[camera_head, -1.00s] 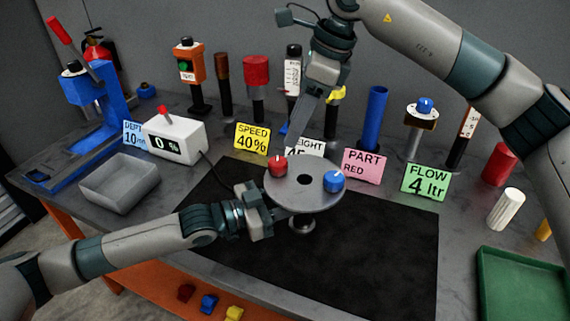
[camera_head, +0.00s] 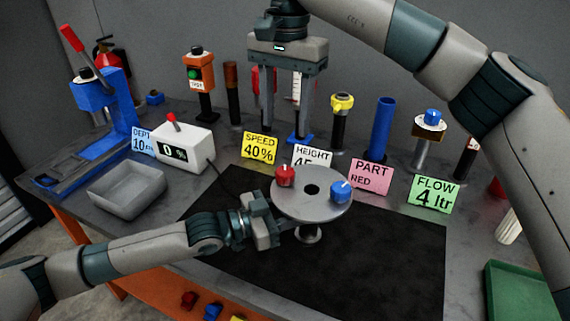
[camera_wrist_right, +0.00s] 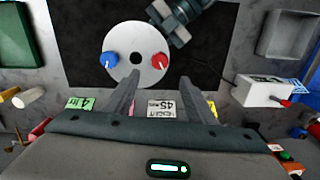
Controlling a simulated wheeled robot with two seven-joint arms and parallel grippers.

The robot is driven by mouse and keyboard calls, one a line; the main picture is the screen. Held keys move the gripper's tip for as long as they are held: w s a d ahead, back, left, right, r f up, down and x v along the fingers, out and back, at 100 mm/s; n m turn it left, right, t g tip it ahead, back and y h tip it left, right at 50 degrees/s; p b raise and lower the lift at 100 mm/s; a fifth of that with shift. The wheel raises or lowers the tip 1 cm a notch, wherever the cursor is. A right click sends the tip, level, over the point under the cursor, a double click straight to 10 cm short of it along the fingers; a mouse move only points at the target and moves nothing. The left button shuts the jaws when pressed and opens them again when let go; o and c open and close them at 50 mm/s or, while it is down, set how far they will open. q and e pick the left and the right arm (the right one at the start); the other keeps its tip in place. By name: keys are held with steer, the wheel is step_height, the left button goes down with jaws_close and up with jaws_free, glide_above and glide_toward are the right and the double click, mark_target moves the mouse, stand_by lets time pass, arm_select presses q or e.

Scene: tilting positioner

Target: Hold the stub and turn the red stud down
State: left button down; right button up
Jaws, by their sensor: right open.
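A round grey disc (camera_head: 312,208) stands tilted on a short post, with a dark central hole. The red stud (camera_head: 285,175) is on its far left part and a blue stud (camera_head: 341,190) on its right part. Both studs show in the right wrist view, the red one (camera_wrist_right: 160,60) at the disc's right. My left gripper (camera_head: 272,222) is at the disc's left edge, where the stub is hidden; its jaw gap cannot be made out. My right gripper (camera_head: 285,133) is open and empty, pointing down behind and above the red stud; its spread fingers (camera_wrist_right: 172,92) show in the wrist view.
Behind the disc stand a HEIGHT card (camera_head: 312,156), a SPEED card (camera_head: 259,148), a pink PART card (camera_head: 370,177) and several posts. A grey tray (camera_head: 127,188) and white readout box (camera_head: 183,145) are left. The black mat (camera_head: 370,255) in front is clear.

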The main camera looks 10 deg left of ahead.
mark_target(285, 171)
steer(key=shift+r+n, duration=0.1)
steer(key=shift+n, duration=0.2)
step_height(285, 171, down, 12)
stand_by(0.9)
steer(key=c, duration=1)
